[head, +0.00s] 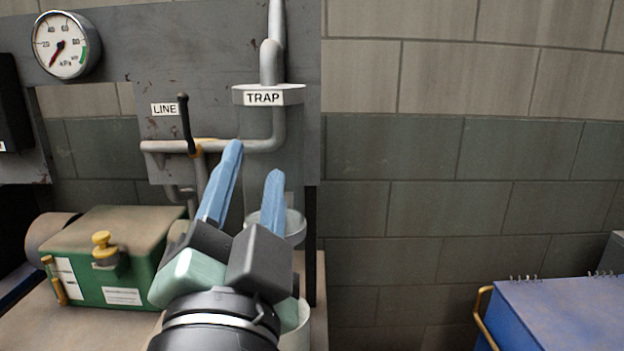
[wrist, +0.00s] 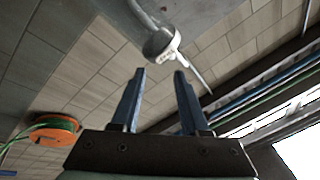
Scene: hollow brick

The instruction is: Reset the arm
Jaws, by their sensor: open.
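My gripper (head: 250,178) points up and away in the head view, with its two blue fingers apart and nothing between them. It stands in front of the grey panel, below the TRAP label (head: 263,98) and to the right of the LINE valve handle (head: 186,122). The fingers and wrist hide part of the trap vessel (head: 296,222). In the wrist view my gripper (wrist: 160,75) is also open and empty, facing the brick wall and ceiling. I cannot tell how far the fingers are from the pipes.
A green box (head: 122,262) with a yellow knob sits on the bench at left. A gauge (head: 66,46) hangs at upper left. A blue case (head: 560,312) is at lower right. The brick wall right of the panel is bare. An orange reel (wrist: 54,130) shows in the wrist view.

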